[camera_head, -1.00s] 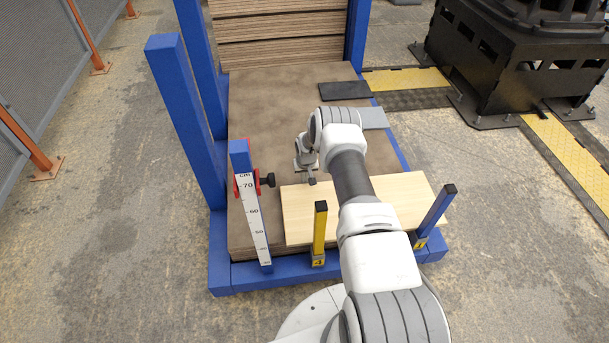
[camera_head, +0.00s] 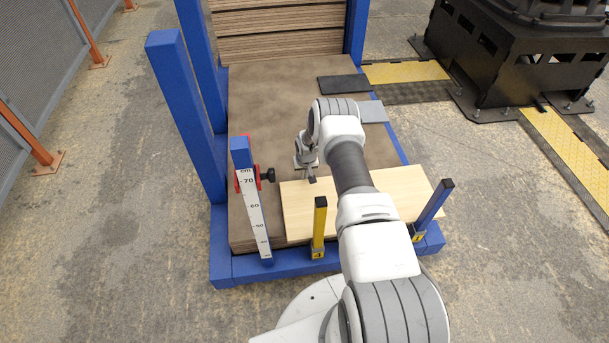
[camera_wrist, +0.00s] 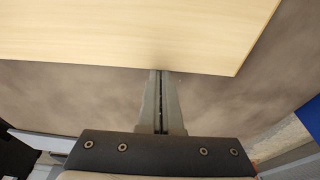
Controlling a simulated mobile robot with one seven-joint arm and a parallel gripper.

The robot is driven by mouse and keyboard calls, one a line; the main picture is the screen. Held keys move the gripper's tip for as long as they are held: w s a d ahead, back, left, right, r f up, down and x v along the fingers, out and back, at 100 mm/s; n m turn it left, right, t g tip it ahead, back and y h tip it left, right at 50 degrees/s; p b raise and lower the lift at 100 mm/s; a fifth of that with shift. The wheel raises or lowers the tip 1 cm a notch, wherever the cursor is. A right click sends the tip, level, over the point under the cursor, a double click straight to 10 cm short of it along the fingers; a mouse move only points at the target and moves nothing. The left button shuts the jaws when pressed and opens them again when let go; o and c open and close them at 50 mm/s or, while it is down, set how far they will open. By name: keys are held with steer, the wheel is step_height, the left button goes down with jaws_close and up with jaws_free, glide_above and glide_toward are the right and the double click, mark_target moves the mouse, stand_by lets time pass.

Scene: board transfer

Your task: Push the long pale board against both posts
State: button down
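The long pale board (camera_head: 300,212) lies flat at the near end of the brown stack in the head view, partly hidden by my arm. The yellow post (camera_head: 319,225) and the blue post (camera_head: 433,208) stand along its near side. I cannot tell whether the board touches either post. My gripper (camera_head: 312,179) is low at the board's far long edge, left of its middle. In the wrist view my gripper (camera_wrist: 161,73) has its fingers together, with nothing between them. Their tips meet or nearly meet the edge of the board (camera_wrist: 130,30).
A blue upright with a centimetre scale (camera_head: 253,205) and a black-knobbed red clamp (camera_head: 268,175) stand left of the board. The brown top sheet (camera_head: 265,110) is mostly bare behind my gripper. A black plate (camera_head: 344,85) and grey plate (camera_head: 372,111) lie at its right edge.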

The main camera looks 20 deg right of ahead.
steer(key=shift+s+f, duration=0.35)
steer(key=shift+f, duration=0.1)
steer(key=shift+w+d+b, duration=0.15)
steer(key=shift+w+b, duration=0.35)
steer(key=shift+b, duration=0.4)
steer(key=shift+w+d+r+b, duration=0.1)
steer(key=shift+w+r+b, duration=0.2)
steer(key=shift+w+b, duration=0.45)
step_height(320, 180, up, 7)
steer(key=p, duration=0.3)
steer(key=shift+p, duration=0.35)
steer(key=shift+w+r, duration=0.1)
